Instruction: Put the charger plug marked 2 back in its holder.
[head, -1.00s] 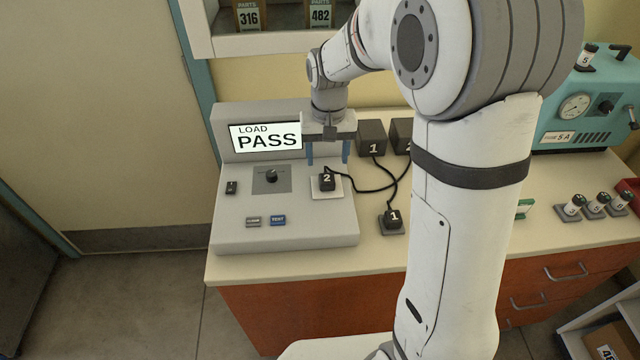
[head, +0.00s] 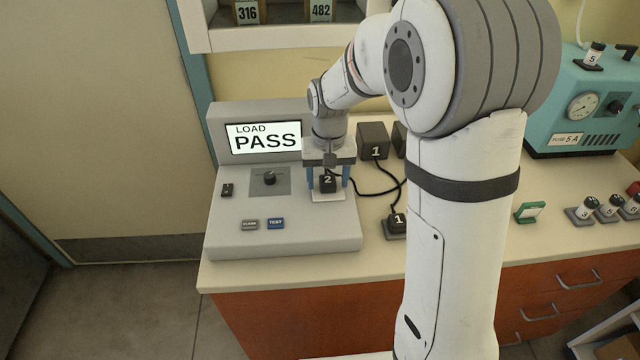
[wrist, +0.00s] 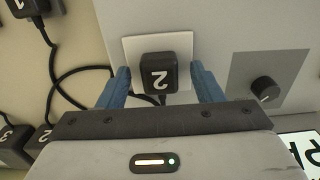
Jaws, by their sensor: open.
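The black charger plug marked 2 (head: 328,181) sits on the white socket plate (head: 328,197) of the grey tester, and a black cable runs from it. It also shows in the wrist view (wrist: 160,74). My gripper (head: 328,178) is open, pointing down over the plug, with one blue finger on each side. In the wrist view my gripper's fingers (wrist: 165,88) stand apart from the plug with gaps at both sides. The holder for plug 2 cannot be made out in the head view; my arm hides part of the counter.
The tester's screen (head: 265,138) reads LOAD PASS. A block marked 1 (head: 375,142) and plug 1 (head: 397,222) on its grey holder stand to the right, with cables looping between.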

